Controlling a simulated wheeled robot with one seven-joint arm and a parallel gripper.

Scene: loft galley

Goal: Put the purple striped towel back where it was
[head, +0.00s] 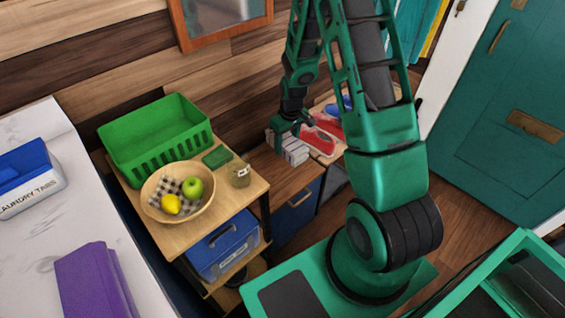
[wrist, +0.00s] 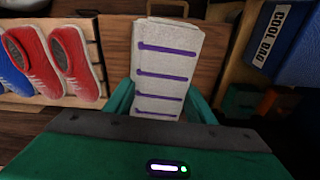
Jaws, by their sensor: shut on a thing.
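The purple striped towel (wrist: 168,72) is a folded white cloth with several purple stripes. In the wrist view it stands up between the green fingers of my gripper (wrist: 160,105), and its lower end is hidden by the gripper body. In the head view my gripper (head: 288,132) is shut on the towel (head: 291,150), near the wooden top of a low cabinet (head: 270,176). I cannot tell whether the towel touches that top.
Red shoes (wrist: 72,62) lie left of the towel in the wrist view. In the head view, a wooden stand (head: 240,198) holds a green basket (head: 155,150), a fruit bowl (head: 190,215) and a jar (head: 240,175).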

